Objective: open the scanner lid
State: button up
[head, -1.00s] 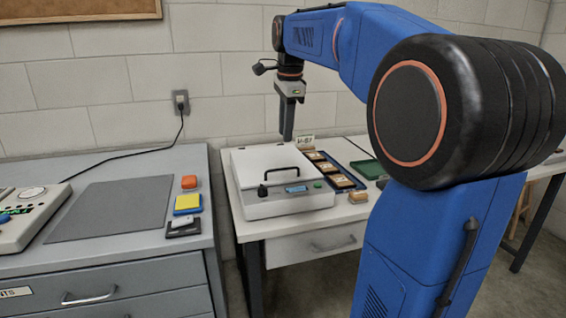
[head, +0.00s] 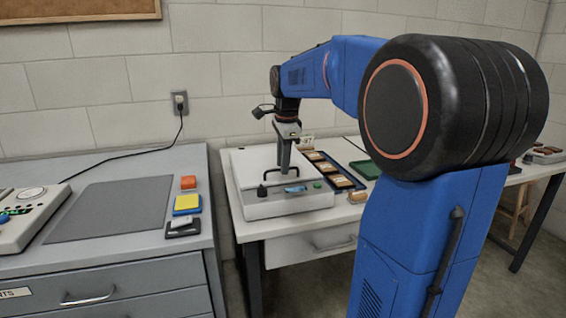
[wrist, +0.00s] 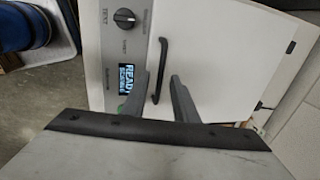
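The scanner (head: 290,205) is a white box on the white table, and its flat lid (head: 255,160) is shut. A dark bar handle (wrist: 164,52) stands on the lid near its front edge. My gripper (wrist: 159,78) is open, with one finger on each side of the handle's near end in the wrist view. In the head view my gripper (head: 285,172) points down at the handle, low over the lid. Whether the fingers touch the handle or lid, I cannot tell. The front panel has a black knob (wrist: 124,18) and a lit display (wrist: 124,78) reading "READY".
A blue tray (head: 345,182) with several specimen boxes lies right of the scanner, with a small box (head: 357,197) in front. A green tray (head: 365,169) is farther right. A grey cabinet (head: 110,255) with a grey mat (head: 110,208) stands left, across a gap.

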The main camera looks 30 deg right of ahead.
grip_shut()
dwell(1.4)
